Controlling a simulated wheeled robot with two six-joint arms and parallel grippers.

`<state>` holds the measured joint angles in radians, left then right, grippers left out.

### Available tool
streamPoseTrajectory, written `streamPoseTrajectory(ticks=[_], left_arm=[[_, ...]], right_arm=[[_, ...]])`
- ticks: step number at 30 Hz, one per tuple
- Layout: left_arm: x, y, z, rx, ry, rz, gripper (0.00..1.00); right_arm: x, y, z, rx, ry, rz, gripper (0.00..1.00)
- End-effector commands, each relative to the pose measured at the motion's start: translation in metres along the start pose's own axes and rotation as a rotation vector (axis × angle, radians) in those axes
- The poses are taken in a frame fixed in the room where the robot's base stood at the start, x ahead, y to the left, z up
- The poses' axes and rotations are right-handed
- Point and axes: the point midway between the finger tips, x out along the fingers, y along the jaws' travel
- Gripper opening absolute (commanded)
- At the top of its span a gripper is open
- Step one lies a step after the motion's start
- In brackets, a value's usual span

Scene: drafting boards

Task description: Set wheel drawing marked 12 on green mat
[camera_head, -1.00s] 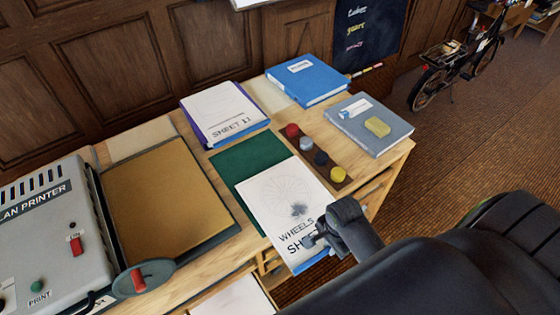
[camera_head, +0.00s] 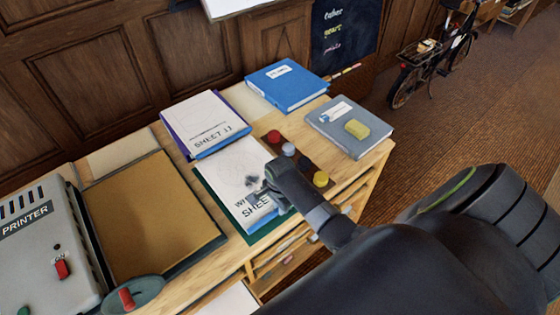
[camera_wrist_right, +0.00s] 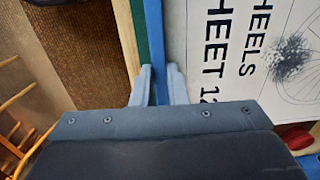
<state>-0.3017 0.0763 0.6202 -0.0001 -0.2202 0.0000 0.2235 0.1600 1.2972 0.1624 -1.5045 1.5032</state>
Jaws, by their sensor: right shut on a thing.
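The wheel drawing (camera_head: 231,174) is a white sheet with a blue edge, a grey wheel and lettering cut by my arm in the head view. My left gripper is out of view.
Sheet 11 (camera_head: 205,118) lies just behind the drawing. A strip with red, grey and yellow knobs (camera_head: 320,179) is close on the right. A blue binder (camera_head: 287,86), a grey binder (camera_head: 335,137) and a plan printer (camera_head: 45,250) also stand around it.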

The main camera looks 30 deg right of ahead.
Motion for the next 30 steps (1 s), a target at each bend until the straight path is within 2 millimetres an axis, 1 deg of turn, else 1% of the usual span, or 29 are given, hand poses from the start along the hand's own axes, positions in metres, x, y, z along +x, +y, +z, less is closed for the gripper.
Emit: streamPoseTrajectory(ticks=[1,3,6,9,18,19,24,30], left_arm=[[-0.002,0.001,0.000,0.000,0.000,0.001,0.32],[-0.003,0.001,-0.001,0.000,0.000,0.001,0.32],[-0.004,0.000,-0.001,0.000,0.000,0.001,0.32],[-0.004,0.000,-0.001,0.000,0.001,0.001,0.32],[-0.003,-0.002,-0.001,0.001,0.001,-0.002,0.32],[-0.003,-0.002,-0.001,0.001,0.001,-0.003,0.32],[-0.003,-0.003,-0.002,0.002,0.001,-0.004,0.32],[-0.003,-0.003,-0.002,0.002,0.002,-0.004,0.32]], right_arm=[[0.007,0.003,0.000,0.001,-0.001,0.008,0.00],[0.016,0.003,0.000,0.000,0.000,0.007,0.00],[0.024,0.003,0.000,0.000,0.000,0.006,0.00],[0.027,0.003,0.000,0.000,0.000,0.003,0.00],[0.029,0.003,0.000,0.000,0.000,0.004,0.00],[0.030,0.004,0.000,0.000,-0.001,0.005,0.14],[0.029,0.003,0.000,0.000,-0.001,0.004,0.35],[0.029,0.003,0.000,0.000,0.000,0.004,0.35]])
